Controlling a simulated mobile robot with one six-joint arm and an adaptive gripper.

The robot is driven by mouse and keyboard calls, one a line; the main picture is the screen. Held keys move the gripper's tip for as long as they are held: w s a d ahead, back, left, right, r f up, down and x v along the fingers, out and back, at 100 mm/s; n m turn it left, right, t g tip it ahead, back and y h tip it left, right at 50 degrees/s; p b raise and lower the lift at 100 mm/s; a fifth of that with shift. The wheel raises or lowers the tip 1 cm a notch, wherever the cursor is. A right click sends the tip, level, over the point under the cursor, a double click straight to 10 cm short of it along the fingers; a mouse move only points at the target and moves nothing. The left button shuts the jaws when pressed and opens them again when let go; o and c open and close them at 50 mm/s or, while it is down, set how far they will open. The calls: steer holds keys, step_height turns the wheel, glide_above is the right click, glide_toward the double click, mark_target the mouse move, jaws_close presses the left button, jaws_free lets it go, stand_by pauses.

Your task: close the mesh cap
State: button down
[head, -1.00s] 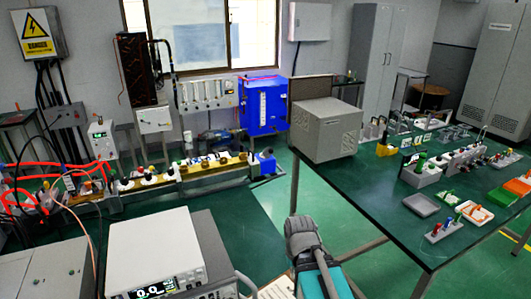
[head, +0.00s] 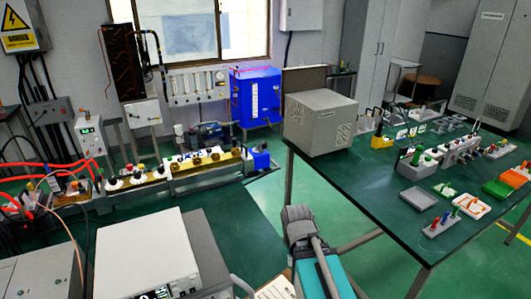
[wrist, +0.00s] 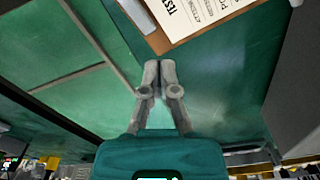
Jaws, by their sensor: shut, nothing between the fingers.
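In the head view only my grey and teal arm parts show at the bottom centre, well short of the box.
The right-hand table (head: 378,182) holds several small trays and fittings. A white instrument (head: 140,252) stands on the left-hand green table (head: 225,235). A clipboard with paper (wrist: 195,15) lies near my gripper. Green floor (head: 325,195) is open between the tables.

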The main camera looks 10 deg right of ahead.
mark_target(266, 147)
steer(key=w+d+f+n+t+h+b, duration=0.1)
steer(key=w+d+n+t+b, duration=0.2)
steer(key=w, duration=0.7)
steer(key=w+d+f+t+h+b, duration=0.1)
steer(key=w+d+t+h+b, duration=0.25)
steer(key=w, duration=0.55)
steer(key=w+d+f+n+t+y+b, duration=0.1)
steer(key=w+d+f+n+t+b, duration=0.25)
steer(key=w, duration=0.65)
steer(key=w+a+r+n+t+y+b, duration=0.2)
steer(key=w+n+t+y+b, duration=0.2)
steer(key=w+n+b, duration=0.3)
steer(key=w+a+r+n+t+y+b, duration=0.3)
steer(key=w+n+t+y+b, duration=0.2)
steer(key=w, duration=0.7)
steer(key=shift+r+n+t+b, duration=0.15)
steer(key=shift+n+t+b, duration=0.55)
steer(key=shift+n+b, duration=0.45)
steer(key=shift+w, duration=0.1)
steer(key=p+x, duration=0.4)
steer(key=x, duration=0.9)
steer(key=shift+w+a+r, duration=0.1)
steer(key=shift+w, duration=0.3)
